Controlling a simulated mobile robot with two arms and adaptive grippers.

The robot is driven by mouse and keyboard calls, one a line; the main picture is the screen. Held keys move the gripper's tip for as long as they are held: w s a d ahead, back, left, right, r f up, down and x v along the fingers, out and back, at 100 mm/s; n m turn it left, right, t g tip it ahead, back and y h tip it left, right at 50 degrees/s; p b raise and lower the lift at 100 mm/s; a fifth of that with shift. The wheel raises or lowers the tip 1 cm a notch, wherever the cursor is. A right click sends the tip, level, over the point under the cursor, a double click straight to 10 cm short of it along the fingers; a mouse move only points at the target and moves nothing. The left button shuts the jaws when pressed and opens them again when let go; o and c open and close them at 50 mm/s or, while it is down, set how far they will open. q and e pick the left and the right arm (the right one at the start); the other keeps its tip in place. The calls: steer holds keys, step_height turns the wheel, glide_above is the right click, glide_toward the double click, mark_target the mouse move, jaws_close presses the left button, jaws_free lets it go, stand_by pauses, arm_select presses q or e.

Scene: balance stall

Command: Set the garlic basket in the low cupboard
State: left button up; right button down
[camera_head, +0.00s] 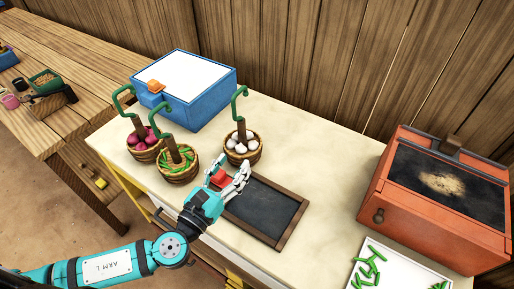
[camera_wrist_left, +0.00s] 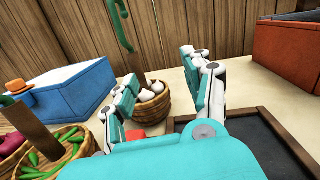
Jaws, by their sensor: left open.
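The garlic basket (camera_head: 243,151) is a small brown woven basket with white bulbs and a green hooked handle on a brown post. It stands upright on the cream counter, and it also shows in the left wrist view (camera_wrist_left: 152,112), just past the fingers. My left gripper (camera_head: 237,178) is open and empty, in front of the garlic basket in the picture; I cannot tell whether a finger touches it. The low cupboard cannot be made out for sure; part of a yellow frame (camera_head: 130,190) shows below the counter's left edge. My right gripper is not in view.
Baskets of red onions (camera_head: 144,146) and green pods (camera_head: 178,166) stand left of the garlic. A blue box (camera_head: 205,111) is behind, and a dark framed board (camera_head: 290,222) lies to the right. A red box (camera_head: 425,222) and white tray (camera_head: 412,281) stand further right.

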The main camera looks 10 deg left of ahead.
arm_select(q)
steer(key=s+a+f+y, duration=0.2)
steer(key=a+y, duration=0.1)
steer(key=p, duration=0.3)
glide_toward(240, 130)
steer(key=shift+n, duration=0.4)
steer(key=w, duration=0.3)
steer(key=w+d, duration=0.1)
steer(key=w, duration=0.1)
steer(key=shift+w+d+f, duration=0.1)
steer(key=shift+w+f, duration=0.1)
steer(key=shift+w, duration=0.2)
steer(key=w+p, duration=0.1)
steer(key=w, duration=0.1)
steer(key=w+p, duration=0.1)
steer(key=w, duration=0.1)
steer(key=shift+w+d+r, duration=0.1)
steer(key=shift+w+r, duration=0.05)
steer(key=shift+w, duration=0.6)
steer(key=shift+c, duration=0.2)
steer(key=shift+s, duration=0.1)
steer(key=shift+c, duration=1.3)
jaws_close()
